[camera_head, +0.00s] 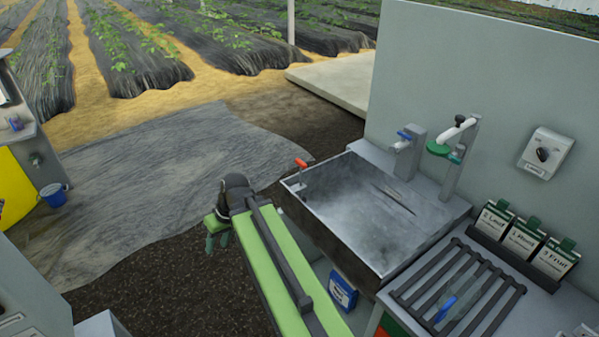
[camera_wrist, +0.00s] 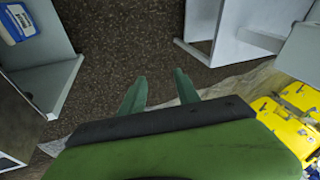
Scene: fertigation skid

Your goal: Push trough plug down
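The grey metal trough (camera_head: 365,240) is set in the bench in the head view. A red-handled piece (camera_head: 301,163) stands up at its far left corner; it looks like the plug, but its lower part is hard to make out. My gripper (camera_head: 217,238) hangs outside the trough, left of and lower in the picture than the red handle, apart from both. In the wrist view my gripper (camera_wrist: 160,90) shows two green fingers spread, with nothing between them and dark ground beyond. The trough plug is not seen in the wrist view.
A white tap with a green part (camera_head: 445,148) and a blue-handled valve (camera_head: 405,136) stand behind the trough. A slatted rack (camera_head: 460,290) and labelled pouches (camera_head: 525,240) are at right. A blue box (camera_head: 342,290) sits below. Open ground lies left, with a blue bucket (camera_head: 54,194).

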